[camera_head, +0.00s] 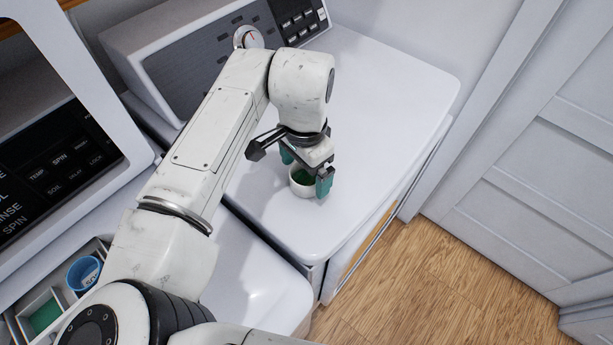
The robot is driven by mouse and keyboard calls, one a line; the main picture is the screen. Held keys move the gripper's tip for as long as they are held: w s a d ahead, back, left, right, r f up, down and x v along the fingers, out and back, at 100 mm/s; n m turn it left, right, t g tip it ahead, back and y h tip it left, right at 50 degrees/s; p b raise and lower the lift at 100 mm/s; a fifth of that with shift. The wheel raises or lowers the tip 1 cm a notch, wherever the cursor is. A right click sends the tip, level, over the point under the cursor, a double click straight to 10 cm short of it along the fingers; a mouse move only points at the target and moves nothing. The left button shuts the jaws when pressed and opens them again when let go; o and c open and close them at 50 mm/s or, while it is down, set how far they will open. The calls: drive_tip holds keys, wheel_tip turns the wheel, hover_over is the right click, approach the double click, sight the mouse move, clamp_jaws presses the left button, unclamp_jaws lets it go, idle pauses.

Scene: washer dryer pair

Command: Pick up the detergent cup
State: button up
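The detergent cup (301,188) is a small white cup with green contents. It stands upright on the white top of the right machine (375,95), near its front left. My gripper (305,173) points down at the cup, with teal fingertips. One fingertip is at the cup's far left side and the other at its right side, so the fingers are apart around it. I cannot tell whether the fingers touch the cup. The cup's back rim is partly hidden by the gripper.
The right machine's control panel (215,60) with a dial stands behind my arm. At lower left is an open drawer (22,318) with a blue cup (83,272) in it. The machine top is clear to the right. A grey door (540,150) and wood floor (430,290) lie beyond.

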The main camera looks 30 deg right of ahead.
drive_tip(key=c, duration=1)
drive_tip(key=shift+r, duration=0.15)
